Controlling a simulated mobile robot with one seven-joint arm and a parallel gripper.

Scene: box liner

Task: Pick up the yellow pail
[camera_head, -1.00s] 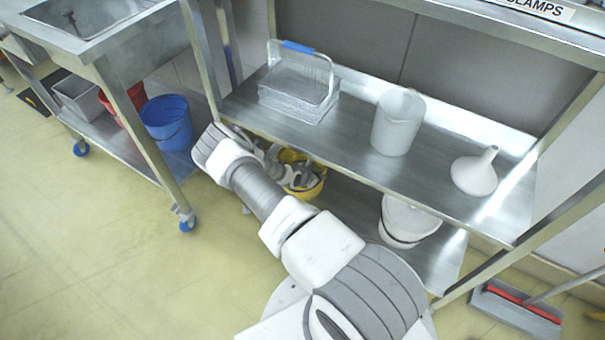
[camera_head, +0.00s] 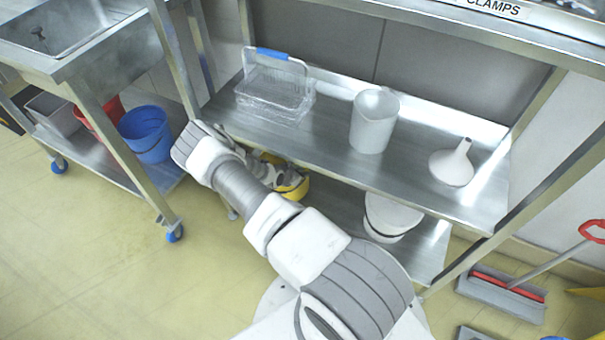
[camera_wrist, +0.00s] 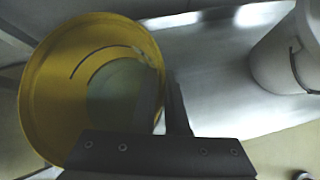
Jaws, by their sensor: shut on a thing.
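The yellow pail (camera_head: 297,188) is on the left part of the lower shelf in the head view, mostly hidden behind my arm and the upper shelf's front edge. In the wrist view, the yellow pail (camera_wrist: 42,85) shows its open mouth and empty-looking inside. My gripper (camera_wrist: 170,108) is shut on the pail's wall at its right side, with the fingers dark against the rim. My gripper (camera_head: 268,172) is partly covered in the head view. I cannot tell whether the pail's base touches the shelf.
A white bucket (camera_head: 391,220) stands right of the pail on the lower shelf (camera_head: 430,255). A blue bucket (camera_head: 146,135) is under the sink. Floor in front is clear.

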